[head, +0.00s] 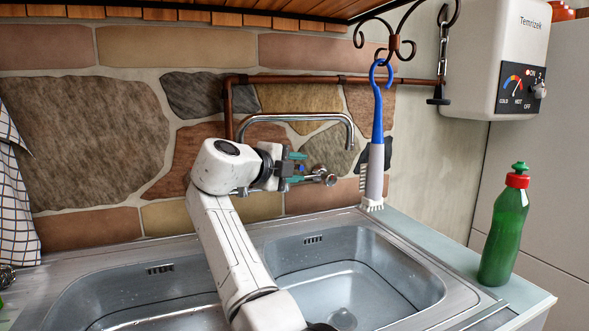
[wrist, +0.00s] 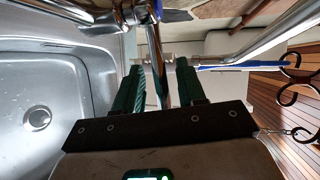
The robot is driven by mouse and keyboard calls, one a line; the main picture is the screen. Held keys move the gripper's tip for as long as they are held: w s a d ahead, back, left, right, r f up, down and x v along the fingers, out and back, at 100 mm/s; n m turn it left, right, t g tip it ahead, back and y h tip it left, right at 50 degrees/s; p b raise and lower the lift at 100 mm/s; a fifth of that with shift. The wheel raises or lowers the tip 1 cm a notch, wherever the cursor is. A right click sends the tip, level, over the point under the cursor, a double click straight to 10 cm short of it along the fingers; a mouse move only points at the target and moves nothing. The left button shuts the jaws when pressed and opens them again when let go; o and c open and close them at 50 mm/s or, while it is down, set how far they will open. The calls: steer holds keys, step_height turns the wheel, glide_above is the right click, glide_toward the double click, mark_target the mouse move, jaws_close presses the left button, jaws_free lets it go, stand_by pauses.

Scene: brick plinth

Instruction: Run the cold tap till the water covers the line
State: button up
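The chrome tap (head: 305,117) has a long curved spout whose end hangs over the right basin (head: 395,280). I see no water falling from it. The tap body and a round knob (head: 328,178) sit by the stone wall, partly hidden behind my gripper (head: 300,168). In the wrist view my gripper (wrist: 160,66) has its two dark green fingers apart, one on each side of a narrow metal tap part (wrist: 157,45), with gaps showing. A dark line (head: 310,268) curves along the lower wall of the right basin. The basin floor and drain show clearly.
A green bottle (head: 503,235) stands on the right counter. A white water heater (head: 497,60) is at upper right. A checked cloth (head: 15,195) hangs at left.

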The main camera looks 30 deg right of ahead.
steer(key=v, duration=1)
steer(key=shift+a, duration=0.35)
steer(key=shift+s, duration=0.15)
